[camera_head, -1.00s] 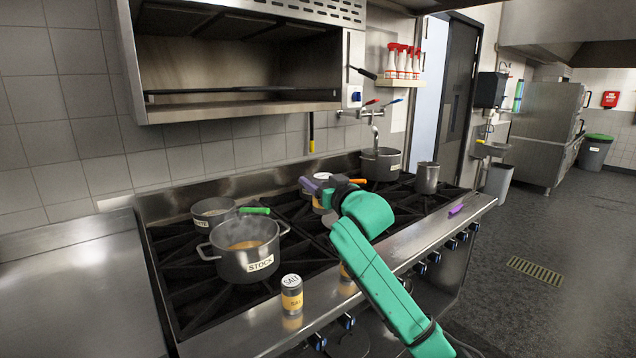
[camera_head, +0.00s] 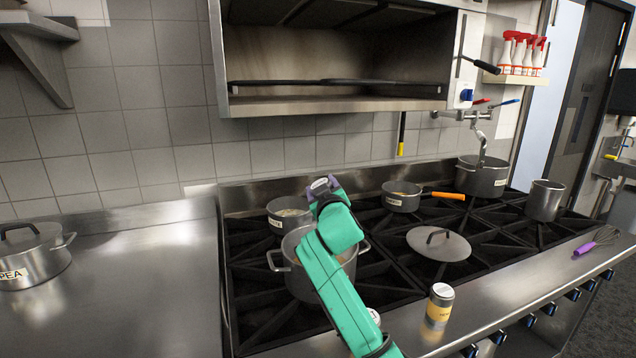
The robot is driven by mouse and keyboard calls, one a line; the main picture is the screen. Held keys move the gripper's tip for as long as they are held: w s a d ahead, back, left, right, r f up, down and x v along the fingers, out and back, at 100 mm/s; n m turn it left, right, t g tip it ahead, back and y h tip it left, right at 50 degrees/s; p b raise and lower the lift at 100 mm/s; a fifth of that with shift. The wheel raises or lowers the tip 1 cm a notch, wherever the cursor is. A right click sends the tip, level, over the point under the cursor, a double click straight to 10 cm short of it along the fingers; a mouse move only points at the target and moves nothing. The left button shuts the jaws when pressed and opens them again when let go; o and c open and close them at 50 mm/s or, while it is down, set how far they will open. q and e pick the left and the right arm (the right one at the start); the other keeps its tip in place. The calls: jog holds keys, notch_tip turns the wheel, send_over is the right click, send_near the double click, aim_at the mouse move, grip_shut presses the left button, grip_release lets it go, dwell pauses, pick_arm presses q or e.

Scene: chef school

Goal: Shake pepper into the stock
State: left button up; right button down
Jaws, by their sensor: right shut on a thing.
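The steel stock pot (camera_head: 348,268) stands on the left front of the stove, partly hidden behind my right arm; its label is covered. My right gripper (camera_head: 323,190) is above the pot's back part, shut on a shaker (camera_head: 320,184). Only the shaker's pale top shows, and its label and exact tilt cannot be made out. One yellow-labelled shaker (camera_head: 440,306) stands upright on the stove's front ledge. The top of the salt shaker (camera_head: 374,315) shows beside my arm. My left gripper is out of view.
A small pot (camera_head: 287,215) stands behind the stock pot. A lid (camera_head: 439,245) lies on the middle burners, with an orange-handled pan (camera_head: 401,197) behind it. A purple-handled whisk (camera_head: 597,241) lies at right. The left counter (camera_head: 130,290) is mostly clear.

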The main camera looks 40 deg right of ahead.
jog(key=n+p, duration=0.1)
jog(key=n, duration=0.2)
jog(key=d+n+p, duration=0.1)
jog(key=n+p, duration=0.1)
jog(key=n, duration=0.1)
jog(key=r+n+p, duration=0.1)
jog(key=n, duration=0.2)
jog(key=shift+d+r, duration=0.1)
jog(key=shift+d, duration=0.3)
jog(key=n+p, duration=0.4)
jog(key=n, duration=0.1)
jog(key=n+p, duration=0.1)
jog(key=n, duration=0.2)
jog(key=shift+s+a+r+p, duration=0.15)
jog(key=shift+a+r+p, duration=0.05)
jog(key=shift+r+p, duration=0.2)
